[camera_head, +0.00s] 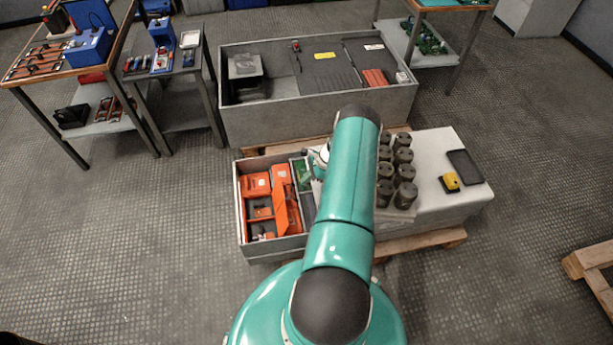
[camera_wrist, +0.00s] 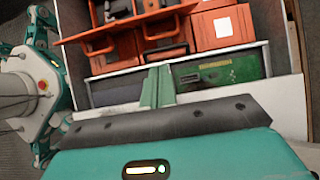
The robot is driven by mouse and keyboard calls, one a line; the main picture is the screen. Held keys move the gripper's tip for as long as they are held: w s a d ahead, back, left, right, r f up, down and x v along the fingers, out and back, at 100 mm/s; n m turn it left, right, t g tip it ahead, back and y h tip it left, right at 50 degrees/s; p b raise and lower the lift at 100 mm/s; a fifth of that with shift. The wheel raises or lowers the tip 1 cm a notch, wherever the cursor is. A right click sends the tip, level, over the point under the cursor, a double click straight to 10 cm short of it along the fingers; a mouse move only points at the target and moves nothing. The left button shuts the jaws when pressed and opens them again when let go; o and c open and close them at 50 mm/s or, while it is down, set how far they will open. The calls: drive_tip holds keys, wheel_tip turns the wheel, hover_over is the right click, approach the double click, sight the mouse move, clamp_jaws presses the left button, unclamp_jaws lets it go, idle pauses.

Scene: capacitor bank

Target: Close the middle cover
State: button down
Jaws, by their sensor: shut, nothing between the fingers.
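The low grey capacitor bank box (camera_head: 241,215) stands in front of me. Its left compartment is open, with orange parts (camera_head: 282,195) inside. A narrow green board (camera_head: 301,174) lies beside them. Several dark cylindrical capacitors (camera_head: 404,171) stand in the middle, partly behind my arm. I cannot pick out the middle cover for certain; my arm hides part of the box. My gripper (camera_head: 318,160) is over the box near the green board, mostly hidden by my arm. In the wrist view its green fingers (camera_wrist: 158,87) are together and empty, in front of the green board (camera_wrist: 217,70).
A pale top at the right carries a yellow button box (camera_head: 450,182) and a black pad (camera_head: 465,167). A larger grey box (camera_head: 322,109) stands behind. Tables with tools (camera_head: 60,56) are at the left. A wooden pallet (camera_head: 597,275) lies at the right; floor between is clear.

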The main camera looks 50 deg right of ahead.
sight(282, 195)
drive_tip(key=x, duration=0.6)
drive_tip(key=shift+a+f, duration=0.15)
drive_tip(key=shift+f, duration=0.05)
drive_tip(key=shift+w+a+r, duration=0.7)
drive_tip(key=shift+w+a, duration=0.15)
drive_tip(key=shift+w+a+r, duration=0.2)
drive_tip(key=shift+w+a, duration=0.15)
drive_tip(key=shift+a, duration=0.1)
drive_tip(key=shift+w+a+r, duration=0.1)
